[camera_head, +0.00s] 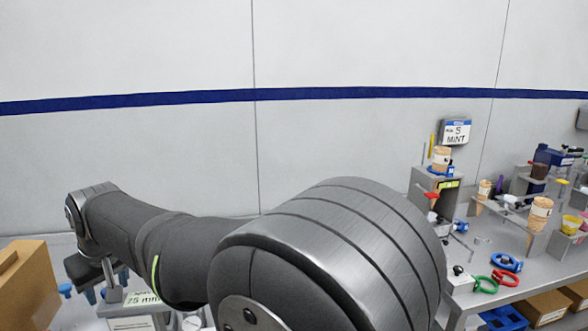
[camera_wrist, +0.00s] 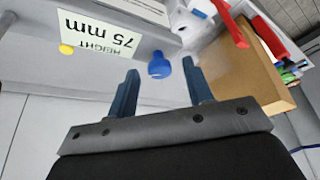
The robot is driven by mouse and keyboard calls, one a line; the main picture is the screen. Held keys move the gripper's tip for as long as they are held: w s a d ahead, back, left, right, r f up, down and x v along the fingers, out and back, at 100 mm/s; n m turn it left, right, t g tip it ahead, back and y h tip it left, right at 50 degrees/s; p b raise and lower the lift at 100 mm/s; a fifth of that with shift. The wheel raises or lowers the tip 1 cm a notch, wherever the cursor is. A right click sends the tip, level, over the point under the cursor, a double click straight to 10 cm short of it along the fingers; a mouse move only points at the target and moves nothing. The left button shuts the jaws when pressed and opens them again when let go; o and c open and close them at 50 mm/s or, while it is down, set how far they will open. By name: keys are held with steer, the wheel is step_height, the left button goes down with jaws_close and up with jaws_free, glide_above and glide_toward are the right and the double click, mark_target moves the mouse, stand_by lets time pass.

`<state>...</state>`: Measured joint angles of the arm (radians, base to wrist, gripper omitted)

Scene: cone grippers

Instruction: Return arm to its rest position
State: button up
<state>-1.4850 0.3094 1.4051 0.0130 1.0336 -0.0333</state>
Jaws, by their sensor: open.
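My gripper shows in the wrist view (camera_wrist: 160,88) with its two blue-grey fingers spread wide and nothing between them. A blue knob-like part (camera_wrist: 159,66) lies beyond the gap between the fingertips, below a sign reading "HEIGHT 75 mm" (camera_wrist: 105,35) that appears upside down. I cannot tell how far it is from the fingers. In the head view my arm (camera_head: 330,260) fills the lower middle and reaches left. The gripper end there is partly visible at the far left, above the "75 mm" label (camera_head: 140,297).
A cardboard box (camera_head: 25,285) stands at the left; in the wrist view a box (camera_wrist: 240,65) holds several coloured items. A wall is behind.

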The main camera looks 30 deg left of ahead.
steer(key=shift+w, duration=0.1)
steer(key=shift+d+r+n, duration=0.1)
steer(key=shift+r+n, duration=0.2)
steer(key=shift+v, duration=0.85)
steer(key=shift+f, duration=0.1)
stand_by(0.6)
